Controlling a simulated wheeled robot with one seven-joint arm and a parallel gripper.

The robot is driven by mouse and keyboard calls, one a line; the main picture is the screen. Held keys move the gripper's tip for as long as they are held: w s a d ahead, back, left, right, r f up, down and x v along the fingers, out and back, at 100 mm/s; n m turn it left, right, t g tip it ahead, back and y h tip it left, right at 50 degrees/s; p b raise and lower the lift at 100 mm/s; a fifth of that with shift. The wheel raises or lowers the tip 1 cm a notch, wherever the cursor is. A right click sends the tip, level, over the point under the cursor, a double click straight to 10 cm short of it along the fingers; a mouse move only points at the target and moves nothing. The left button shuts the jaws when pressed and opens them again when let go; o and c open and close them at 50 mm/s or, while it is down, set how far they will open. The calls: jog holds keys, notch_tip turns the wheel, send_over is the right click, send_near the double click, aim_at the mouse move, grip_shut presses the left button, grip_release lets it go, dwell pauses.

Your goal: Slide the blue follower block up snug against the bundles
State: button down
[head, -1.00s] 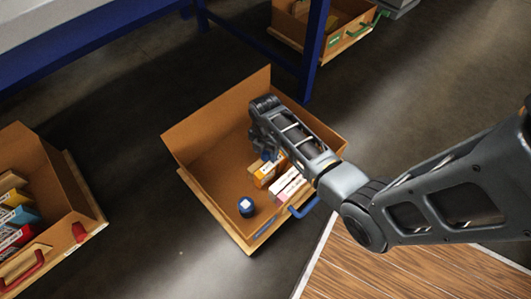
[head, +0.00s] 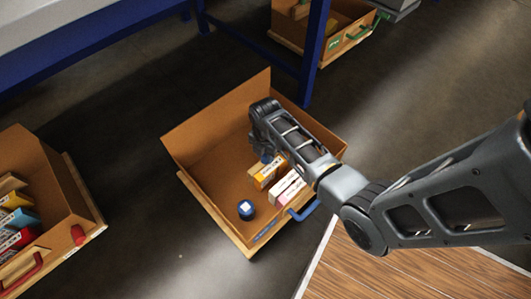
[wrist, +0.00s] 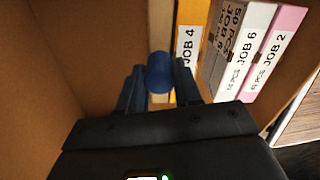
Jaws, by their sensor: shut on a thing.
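The follower block shows in the wrist view as an upright wooden plate (wrist: 160,28) with a round blue knob (wrist: 160,72). My gripper (wrist: 159,82) is shut on the knob, one blue finger on each side. The plate stands at the left side of the orange JOB 4 bundle (wrist: 188,45); I cannot tell whether they touch. To its right stand the white JOB 6 bundle (wrist: 243,50) and the pink JOB 2 bundle (wrist: 275,55). In the head view the orange bundle (head: 270,172) shows beside my gripper (head: 265,157), which largely hides the block.
The bundles stand in an open brown box (head: 205,145) with a blue handle (head: 303,212). A round blue object (head: 246,209) with a white top sits near its front. Another box (head: 75,200) stands at left. A blue table leg (head: 315,50) rises behind.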

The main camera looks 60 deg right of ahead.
aim_at(273, 168)
jog(key=shift+s+a+r+p, duration=0.25)
jog(key=shift+s+p, duration=0.3)
jog(key=shift+p, duration=0.35)
jog(key=s+p, duration=0.2)
jog(key=p, duration=0.1)
jog(key=shift+s+a, duration=0.35)
jog(key=shift+s+a+f+p, duration=0.1)
jog(key=shift+s+f+p, duration=0.25)
jog(key=shift+s, duration=0.25)
jog(key=c, duration=0.8)
grip_release()
jog(key=shift+r, duration=0.1)
